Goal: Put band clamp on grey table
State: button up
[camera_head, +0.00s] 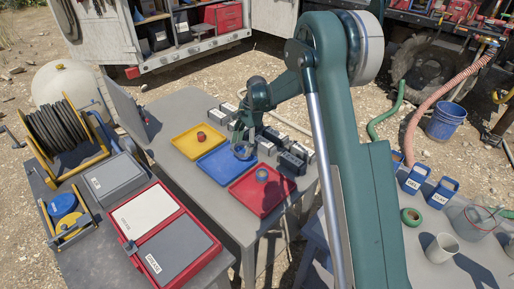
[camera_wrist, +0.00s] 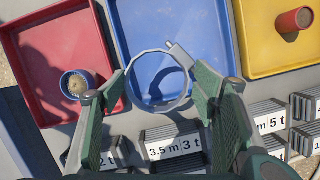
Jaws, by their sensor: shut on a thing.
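The band clamp (camera_wrist: 160,109) is a thin metal ring with a small bolt lug at its top. My gripper (camera_wrist: 158,85) is shut on it, with one finger at each side of the ring. The clamp is over the blue tray (camera_wrist: 183,25), and a dark curved shadow shows through the ring. In the head view my gripper (camera_head: 244,145) is above the blue tray (camera_head: 215,166), and the ring shows only faintly. The grey table (camera_head: 210,187) in the middle bears the trays.
A red tray (camera_head: 250,203) holds a blue cylindrical piece (camera_head: 262,175). A yellow tray (camera_head: 185,143) holds a red piece (camera_head: 201,137). Several labelled grey blocks (camera_wrist: 172,143) stand beside the trays. The table's near left strip is bare. Toolboxes (camera_head: 175,235) stand left.

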aim_at(233, 146)
jog(key=shift+m, duration=0.9)
jog(key=shift+w+a+r, duration=0.1)
jog(key=shift+w+a, duration=0.05)
jog(key=shift+a, duration=0.85)
jog(key=shift+w+a+r, duration=0.1)
jog(key=shift+w+a, duration=0.05)
jog(key=shift+a, duration=0.85)
jog(key=shift+f, duration=0.15)
jog(key=shift+f+b, duration=0.8)
jog(key=shift+f, duration=2.45)
jog(key=shift+f, duration=0.4)
jog(key=o, duration=1)
jog(key=shift+o, duration=0.2)
jog(key=shift+r, duration=0.15)
jog(key=shift+s+v, duration=0.2)
jog(key=shift+v, duration=5.65)
jog(key=shift+d, duration=0.1)
